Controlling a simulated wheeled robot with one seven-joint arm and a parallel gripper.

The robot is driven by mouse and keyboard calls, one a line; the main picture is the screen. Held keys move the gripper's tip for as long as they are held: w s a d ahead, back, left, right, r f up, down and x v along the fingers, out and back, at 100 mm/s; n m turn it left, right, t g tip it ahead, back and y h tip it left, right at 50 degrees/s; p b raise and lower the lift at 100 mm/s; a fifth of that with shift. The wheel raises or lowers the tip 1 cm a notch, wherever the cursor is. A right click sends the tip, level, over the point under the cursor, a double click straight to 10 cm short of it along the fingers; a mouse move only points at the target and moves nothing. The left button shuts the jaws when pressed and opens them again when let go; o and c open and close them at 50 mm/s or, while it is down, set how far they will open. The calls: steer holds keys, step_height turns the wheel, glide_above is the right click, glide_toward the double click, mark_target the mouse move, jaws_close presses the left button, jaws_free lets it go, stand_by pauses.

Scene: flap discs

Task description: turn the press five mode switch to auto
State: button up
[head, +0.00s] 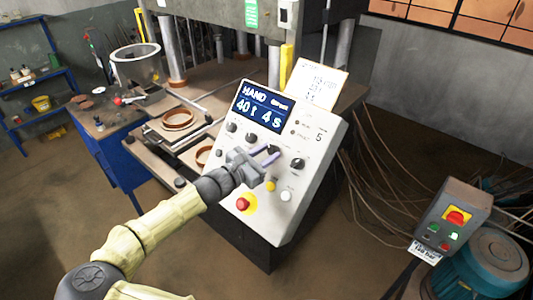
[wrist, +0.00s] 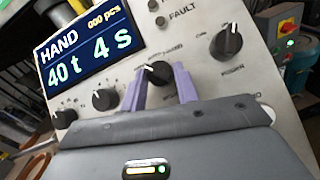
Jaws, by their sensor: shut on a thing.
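The press five control panel (head: 312,178) is a slanted pale box marked 5. Its display (head: 263,106) reads HAND, 40 t and 4 s. The mode switch (wrist: 157,71) is a black knob with a white pointer line, in the middle of the wrist view. My gripper (head: 268,154) reaches the panel from the lower left. Its purple fingers stand on either side of the knob in the wrist view, shut on it. In the head view my gripper hides most of the knob. The printing around the knob is partly hidden and too small to read.
Other black knobs flank the switch, two to the left (wrist: 103,99) and one to the right (wrist: 229,42). A red emergency button (head: 243,204) sits below my gripper, near yellow (head: 271,185) and white (head: 286,196) buttons. A grey switch box (head: 452,215) stands at the right.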

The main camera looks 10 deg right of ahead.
steer(key=m+g, duration=0.1)
steer(key=m, duration=0.1)
steer(key=m+g, duration=0.1)
steer(key=m, duration=0.1)
steer(key=m+g+p, duration=0.1)
steer(key=m+g, duration=0.1)
steer(key=shift+w+a+h, duration=0.1)
steer(key=shift+w+h, duration=0.2)
steer(key=shift+h, duration=0.1)
steer(key=m+g, duration=0.1)
steer(key=m, duration=0.1)
steer(key=m+g, duration=0.2)
steer(key=m, duration=0.1)
steer(key=shift+w+r+g, duration=0.15)
steer(key=shift+w+g, duration=0.05)
steer(key=shift+g, duration=0.1)
steer(key=shift+y, duration=0.3)
steer(key=o, duration=0.9)
steer(key=shift+a, duration=0.1)
steer(key=shift+o, duration=0.2)
